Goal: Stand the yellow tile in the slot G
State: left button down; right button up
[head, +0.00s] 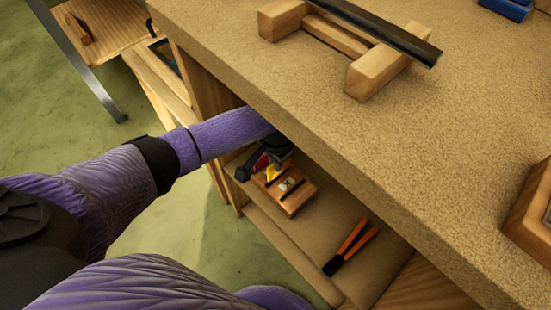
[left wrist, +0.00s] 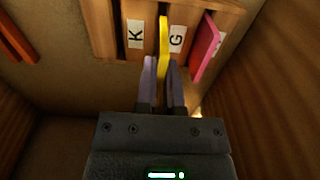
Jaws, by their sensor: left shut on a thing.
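The yellow tile (left wrist: 163,38) is held on edge between the fingertips of my left gripper (left wrist: 163,75). A wooden slotted block (left wrist: 104,28) carries a white label K (left wrist: 135,34) left of the tile and a white label G (left wrist: 177,38) right of it. The tile lines up with the gap between these labels; I cannot tell how deep it sits. A pink tile (left wrist: 206,46) stands right of the G label. In the head view the gripper (head: 268,168) is at the far left end of the block (head: 296,198), under the bench top. My right gripper is out of view.
The block is on a low shelf (head: 318,215) beneath the overhanging bench top (head: 390,150). An orange-handled tool (head: 352,246) lies right of it. Wooden side walls (left wrist: 270,95) close in the space. A wooden rest with a dark bar (head: 385,32) is on the bench top.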

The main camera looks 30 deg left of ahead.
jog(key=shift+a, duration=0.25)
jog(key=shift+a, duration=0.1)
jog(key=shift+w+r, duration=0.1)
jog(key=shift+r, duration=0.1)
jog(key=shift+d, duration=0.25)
pick_arm(q)
jog(key=shift+p, duration=0.35)
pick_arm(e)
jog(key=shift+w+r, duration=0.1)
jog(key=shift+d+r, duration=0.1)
pick_arm(q)
jog(key=shift+f, duration=0.3)
